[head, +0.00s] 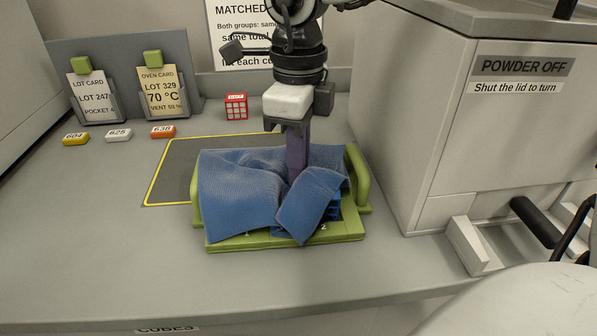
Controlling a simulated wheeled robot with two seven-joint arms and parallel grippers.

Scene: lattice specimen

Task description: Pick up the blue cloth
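The blue cloth (240,190) lies rumpled over a green tray (340,238) on the grey counter. It has folds around the fingertips, and a front flap hangs near the tray's front edge. My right gripper (298,176) points straight down from above, its purple fingers touching or in the cloth near its middle. The fingers overlap in this view and the tips are partly hidden by folds, so I cannot tell whether they pinch it. My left gripper is not in view.
Dark blue pieces (335,208) show in the tray beside the flap. A big grey cabinet (440,130) stands close on the right. A red cube (236,106), small numbered tags (118,135) and a card holder (120,75) are behind and left. The front left counter is clear.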

